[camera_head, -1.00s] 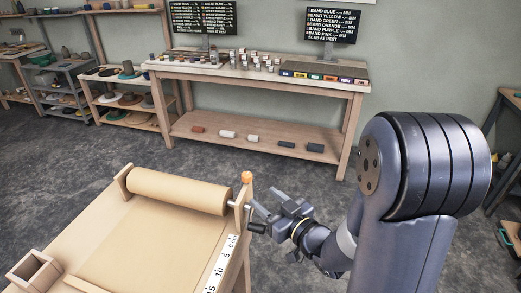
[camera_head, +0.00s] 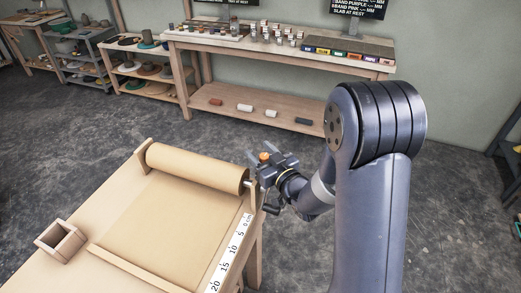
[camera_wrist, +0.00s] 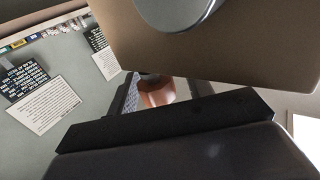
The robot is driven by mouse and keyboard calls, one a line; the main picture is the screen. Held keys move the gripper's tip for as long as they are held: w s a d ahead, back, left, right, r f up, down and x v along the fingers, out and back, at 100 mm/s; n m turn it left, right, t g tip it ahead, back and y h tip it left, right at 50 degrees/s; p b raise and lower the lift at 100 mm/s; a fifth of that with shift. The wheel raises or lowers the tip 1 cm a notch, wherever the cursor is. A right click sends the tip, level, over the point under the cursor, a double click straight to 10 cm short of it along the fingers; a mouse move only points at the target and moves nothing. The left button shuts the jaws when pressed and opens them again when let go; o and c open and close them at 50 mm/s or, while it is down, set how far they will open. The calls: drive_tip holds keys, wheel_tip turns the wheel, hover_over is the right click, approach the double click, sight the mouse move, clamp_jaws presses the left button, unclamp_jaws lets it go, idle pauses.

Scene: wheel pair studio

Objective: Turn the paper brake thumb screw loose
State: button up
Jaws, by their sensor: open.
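In the wrist view the orange thumb screw (camera_wrist: 158,93) shows between the dark fingers, partly hidden by my gripper's body. Its lower part and the post are mostly hidden.
The paper lies on a wooden table with a white ruler strip (camera_head: 231,254) along its right side. A dark crank handle (camera_head: 270,209) is just below my gripper. An open wooden box (camera_head: 61,241) stands at left. A workbench (camera_head: 290,58) stands behind, across open floor.

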drive_tip(key=c, duration=1)
